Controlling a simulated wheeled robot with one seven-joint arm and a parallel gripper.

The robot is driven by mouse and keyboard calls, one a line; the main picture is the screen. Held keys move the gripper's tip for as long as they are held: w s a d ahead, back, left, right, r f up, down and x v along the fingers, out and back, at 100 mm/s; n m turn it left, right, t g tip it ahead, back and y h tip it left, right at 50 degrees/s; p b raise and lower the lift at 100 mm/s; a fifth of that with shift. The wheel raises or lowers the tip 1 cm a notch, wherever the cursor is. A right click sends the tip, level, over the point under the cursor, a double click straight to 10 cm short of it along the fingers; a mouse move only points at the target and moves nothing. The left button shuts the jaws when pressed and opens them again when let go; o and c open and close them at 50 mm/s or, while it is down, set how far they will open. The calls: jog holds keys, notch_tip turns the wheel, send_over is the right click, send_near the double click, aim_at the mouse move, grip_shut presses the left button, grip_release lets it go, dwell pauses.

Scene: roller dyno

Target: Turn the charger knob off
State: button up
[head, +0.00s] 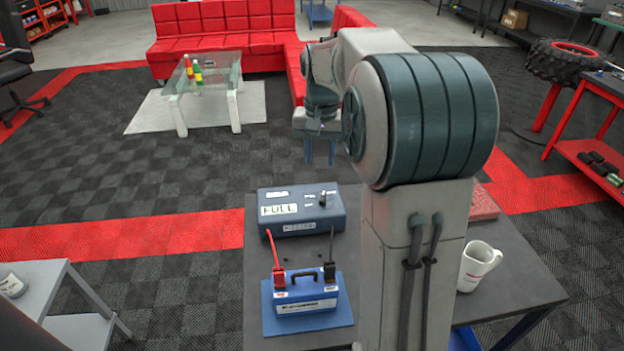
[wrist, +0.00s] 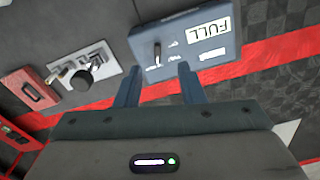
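The charger (head: 300,213) is a grey-blue box at the back of the dark table, with a label reading "FULL". Its knob (head: 322,199) is a small dark lever on the top right. In the wrist view the charger (wrist: 215,68) is at the top, and the knob (wrist: 157,53) stands near its left end. My gripper (head: 320,163) hangs above and behind the charger in the head view. In the wrist view my gripper (wrist: 158,82) is open and empty, its two fingers apart. The knob appears beyond the fingertips, not touching them.
A blue battery (head: 306,296) with red and black clamps sits in front of the charger on a blue mat. A white mug (head: 478,266) and a red box (head: 483,206) are on the table's right. A plate with a black knob (wrist: 83,80) shows in the wrist view.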

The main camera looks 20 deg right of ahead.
jog(key=m, duration=0.1)
send_near(323, 195)
jog(key=shift+g, duration=0.3)
jog(key=f, duration=0.8)
jog(key=shift+w+f, duration=0.2)
jog(key=shift+f, duration=0.05)
grip_shut()
